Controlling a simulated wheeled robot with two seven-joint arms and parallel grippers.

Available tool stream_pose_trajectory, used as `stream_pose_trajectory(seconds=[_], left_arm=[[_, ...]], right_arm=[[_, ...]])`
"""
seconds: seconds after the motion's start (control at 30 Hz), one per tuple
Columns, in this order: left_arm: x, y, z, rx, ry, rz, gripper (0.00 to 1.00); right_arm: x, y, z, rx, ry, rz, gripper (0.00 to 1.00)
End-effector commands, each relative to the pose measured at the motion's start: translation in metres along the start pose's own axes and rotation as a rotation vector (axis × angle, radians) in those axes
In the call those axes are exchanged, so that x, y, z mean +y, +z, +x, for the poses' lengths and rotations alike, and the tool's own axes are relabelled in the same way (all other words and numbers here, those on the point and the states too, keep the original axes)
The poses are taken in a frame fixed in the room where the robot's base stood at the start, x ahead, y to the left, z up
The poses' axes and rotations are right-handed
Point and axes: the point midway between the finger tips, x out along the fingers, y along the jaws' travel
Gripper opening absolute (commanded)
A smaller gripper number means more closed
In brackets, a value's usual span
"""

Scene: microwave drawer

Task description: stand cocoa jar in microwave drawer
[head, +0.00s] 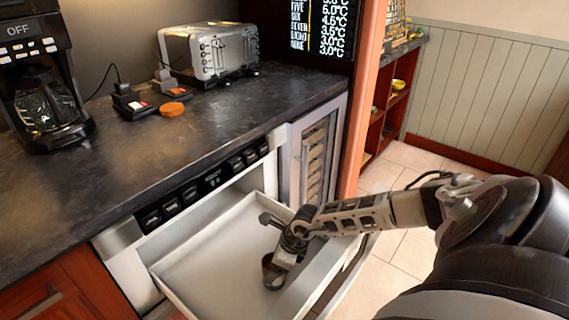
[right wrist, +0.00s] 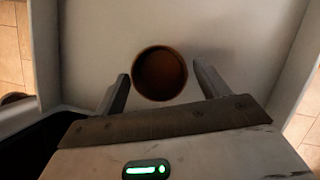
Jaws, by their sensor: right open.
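The cocoa jar (head: 267,262) stands in the open microwave drawer (head: 190,272), mostly hidden behind my right gripper in the head view. In the right wrist view the jar (right wrist: 159,73) shows as a round brown shape with a dark inside, seen from above on the pale drawer floor. It looks upright. My right gripper (head: 271,250) is open and low inside the drawer, near its right side. Its fingers lie on either side of the jar, with gaps visible on both sides. My left gripper is not in view.
The drawer walls (head: 165,290) surround the gripper. The left part of the drawer floor is bare.

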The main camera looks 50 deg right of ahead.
Motion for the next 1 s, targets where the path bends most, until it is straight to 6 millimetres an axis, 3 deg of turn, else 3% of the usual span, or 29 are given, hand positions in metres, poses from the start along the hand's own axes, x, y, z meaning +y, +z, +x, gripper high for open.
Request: stream_pose_trajectory(seconds=[0.03, 0.2, 0.4, 0.6, 1.0], left_arm=[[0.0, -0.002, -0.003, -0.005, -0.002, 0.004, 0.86], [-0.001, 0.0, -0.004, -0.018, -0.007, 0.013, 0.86], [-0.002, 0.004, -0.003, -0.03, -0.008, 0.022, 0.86], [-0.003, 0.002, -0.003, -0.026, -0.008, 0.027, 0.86], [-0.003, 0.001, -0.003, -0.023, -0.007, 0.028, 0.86]], right_arm=[[-0.001, 0.0, -0.015, 0.001, -0.002, -0.003, 0.74], [-0.001, 0.0, -0.052, 0.002, -0.002, -0.002, 0.74], [-0.001, -0.001, -0.083, 0.001, -0.002, 0.0, 0.74], [0.0, 0.0, -0.094, 0.001, 0.001, 0.001, 0.74], [0.0, 0.0, -0.095, 0.0, 0.001, 0.001, 0.74]])
